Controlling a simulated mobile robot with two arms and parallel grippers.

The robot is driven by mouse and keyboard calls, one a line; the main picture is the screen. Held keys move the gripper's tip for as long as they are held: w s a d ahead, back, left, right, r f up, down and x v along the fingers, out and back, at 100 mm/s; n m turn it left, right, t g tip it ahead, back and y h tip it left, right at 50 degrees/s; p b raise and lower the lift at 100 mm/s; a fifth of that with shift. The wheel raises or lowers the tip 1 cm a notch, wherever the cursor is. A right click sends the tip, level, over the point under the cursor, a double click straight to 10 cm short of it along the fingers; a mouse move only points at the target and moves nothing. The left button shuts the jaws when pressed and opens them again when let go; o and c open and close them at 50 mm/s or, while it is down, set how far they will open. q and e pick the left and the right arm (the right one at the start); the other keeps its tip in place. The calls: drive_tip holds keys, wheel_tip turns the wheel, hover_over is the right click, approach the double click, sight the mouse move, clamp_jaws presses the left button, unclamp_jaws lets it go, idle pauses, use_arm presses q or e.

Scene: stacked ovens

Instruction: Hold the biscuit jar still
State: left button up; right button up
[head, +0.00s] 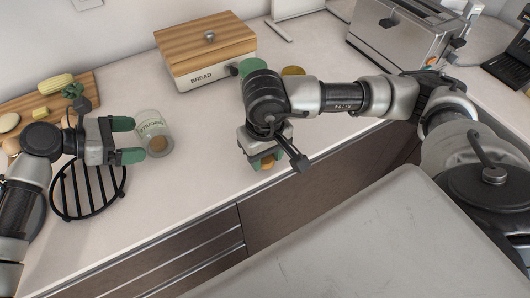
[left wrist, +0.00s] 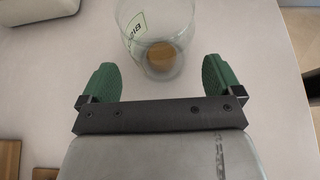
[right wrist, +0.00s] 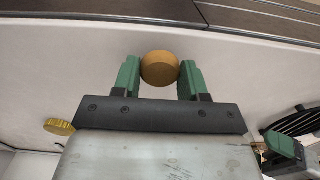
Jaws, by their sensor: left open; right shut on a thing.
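The biscuit jar (head: 155,124) is clear glass with a printed label and stands upright on the counter. A brown biscuit shows at its bottom. It also shows in the left wrist view (left wrist: 135,22), just beyond and between the fingertips. My left gripper (head: 128,140) is open beside the jar, its green fingers pointing at it; no grip on the glass shows. My right gripper (head: 262,160) is shut on a round brown biscuit (right wrist: 160,68) near the counter's front edge, right of the jar.
A wooden-lidded bread box (head: 205,75) stands behind. A black round rack (head: 88,190) lies below my left gripper. A board with food (head: 45,110) is at the left. A yellow disc (head: 293,71) lies behind my right arm. A metal toaster (head: 395,35) stands at the back right.

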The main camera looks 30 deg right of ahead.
sight(151, 138)
use_arm(q)
drive_tip(key=p+x, duration=0.1)
drive_tip(key=x, duration=0.2)
drive_tip(key=shift+d+r+p, duration=0.1)
drive_tip(key=shift+d+p, duration=0.2)
drive_tip(key=shift+p, duration=0.05)
use_arm(e)
drive_tip(key=shift+r, duration=0.4)
use_arm(q)
drive_tip(key=shift+s+d+f, duration=0.1)
drive_tip(key=shift+d+f, duration=0.15)
drive_tip(key=shift+d, duration=0.05)
use_arm(e)
drive_tip(key=shift+r, duration=0.15)
use_arm(q)
drive_tip(key=shift+d+f, duration=0.15)
drive_tip(key=shift+f, duration=0.05)
drive_tip(key=c, duration=0.6)
use_arm(e)
drive_tip(key=w+a+r, duration=0.6)
drive_tip(key=w+a, duration=0.2)
drive_tip(key=w, duration=0.1)
drive_tip(key=w+a+r, duration=0.7)
drive_tip(key=w+a, duration=0.2)
wheel_tip(151, 138, down, 6)
drive_tip(key=shift+d+f, duration=0.15)
drive_tip(key=shift+d, duration=0.05)
